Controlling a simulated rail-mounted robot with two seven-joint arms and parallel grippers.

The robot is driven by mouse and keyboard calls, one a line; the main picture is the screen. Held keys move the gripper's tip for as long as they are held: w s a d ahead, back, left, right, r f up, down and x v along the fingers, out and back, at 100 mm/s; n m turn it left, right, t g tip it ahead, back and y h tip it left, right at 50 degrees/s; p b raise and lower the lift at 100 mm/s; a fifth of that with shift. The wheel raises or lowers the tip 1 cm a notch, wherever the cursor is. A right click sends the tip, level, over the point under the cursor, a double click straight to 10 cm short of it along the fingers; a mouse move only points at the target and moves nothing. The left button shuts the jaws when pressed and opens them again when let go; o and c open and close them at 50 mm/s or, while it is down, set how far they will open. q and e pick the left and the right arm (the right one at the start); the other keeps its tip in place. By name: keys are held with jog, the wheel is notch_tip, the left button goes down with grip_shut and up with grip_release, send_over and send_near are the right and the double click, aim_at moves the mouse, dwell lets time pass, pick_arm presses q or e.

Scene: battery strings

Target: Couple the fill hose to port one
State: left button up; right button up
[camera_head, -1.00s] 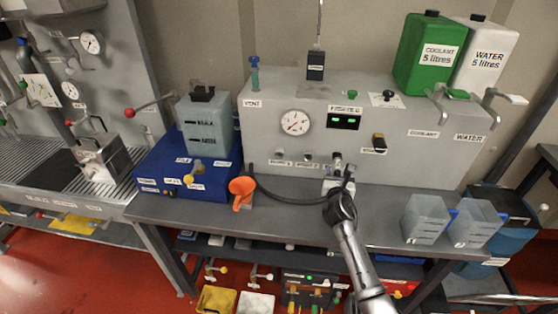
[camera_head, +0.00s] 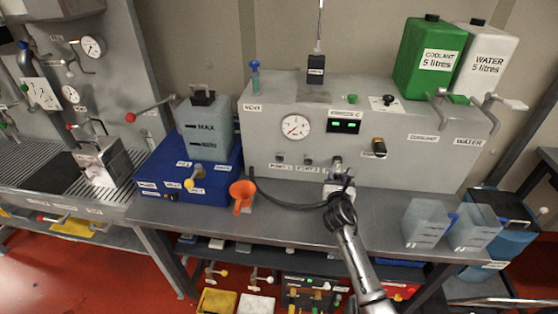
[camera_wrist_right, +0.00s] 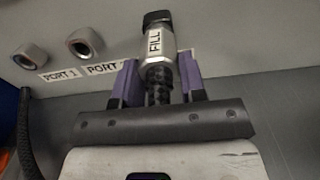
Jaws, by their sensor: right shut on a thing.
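The fill hose coupling (camera_wrist_right: 156,45) is a silver cylinder marked FILL with a black end. In the right wrist view it sits between the purple fingers of my right gripper (camera_wrist_right: 160,88), which are shut on its dark ribbed rear part. In the head view my right gripper (camera_head: 341,180) and the coupling (camera_head: 337,163) are in front of the grey panel, right of the ports. Port one (camera_wrist_right: 30,56) is a round metal socket labelled PORT 1, left of port two (camera_wrist_right: 85,42). Both look empty. Whether the coupling touches the panel is unclear. My left gripper is out of view.
A blue box (camera_head: 160,165) with a translucent tank (camera_head: 205,128) stands at left. Two clear jugs (camera_head: 425,222) stand at right. The bench between funnel and gripper is mostly free.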

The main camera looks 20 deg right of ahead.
jog(key=shift+d+r, duration=0.1)
jog(key=shift+r, duration=0.5)
jog(key=shift+c, duration=0.4)
jog(key=shift+s+r+p, duration=0.15)
jog(key=shift+p, duration=0.2)
jog(key=shift+s+a, duration=0.25)
grip_shut()
jog(key=shift+s+a+t+p, duration=0.25)
jog(key=shift+s+t+p, duration=0.1)
jog(key=shift+p, duration=0.1)
jog(key=shift+s, duration=0.1)
jog(key=shift+a, duration=0.1)
jog(key=shift+s+f, duration=0.1)
jog(key=shift+f, duration=0.2)
jog(key=o, duration=1.2)
grip_release()
jog(key=shift+c, duration=0.2)
jog(key=shift+f, duration=0.1)
